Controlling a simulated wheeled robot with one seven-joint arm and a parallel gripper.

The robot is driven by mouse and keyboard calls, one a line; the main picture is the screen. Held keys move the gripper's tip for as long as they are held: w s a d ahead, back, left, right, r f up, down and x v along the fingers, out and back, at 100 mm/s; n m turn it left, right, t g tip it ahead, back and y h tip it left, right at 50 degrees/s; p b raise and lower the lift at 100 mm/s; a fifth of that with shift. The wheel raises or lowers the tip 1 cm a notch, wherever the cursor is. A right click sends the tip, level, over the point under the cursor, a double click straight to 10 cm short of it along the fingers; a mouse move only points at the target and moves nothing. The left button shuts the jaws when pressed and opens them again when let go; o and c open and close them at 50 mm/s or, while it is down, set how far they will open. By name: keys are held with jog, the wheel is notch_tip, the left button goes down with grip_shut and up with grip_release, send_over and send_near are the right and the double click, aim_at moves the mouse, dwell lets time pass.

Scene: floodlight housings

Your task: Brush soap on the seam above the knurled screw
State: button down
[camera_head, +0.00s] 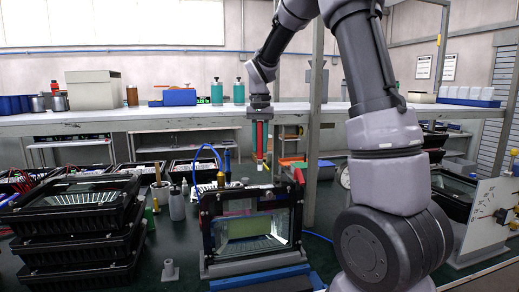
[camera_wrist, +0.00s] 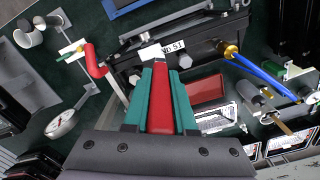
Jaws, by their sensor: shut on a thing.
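My gripper (camera_head: 261,148) points down above the housing (camera_head: 250,238), a black-framed floodlight with a glass front standing upright on a fixture. In the wrist view my teal fingers (camera_wrist: 160,98) are shut on a red-handled brush (camera_wrist: 161,95). Its pale tip (camera_wrist: 150,52) lies in line with the housing's top edge; whether it touches cannot be told. The housing's dark top (camera_wrist: 205,52) carries a "No 51" label (camera_wrist: 172,46). Grey screw heads (camera_wrist: 185,62) show near the label; which screw is knurled is unclear. The seam is not distinct.
A brass fitting (camera_wrist: 229,50) with a blue hose (camera_wrist: 258,74) rises from the housing. A red-handled clamp (camera_wrist: 95,62) and a round gauge (camera_wrist: 62,124) stand beside it.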

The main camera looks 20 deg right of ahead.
jog(key=shift+r, duration=1)
jog(key=shift+s, duration=0.1)
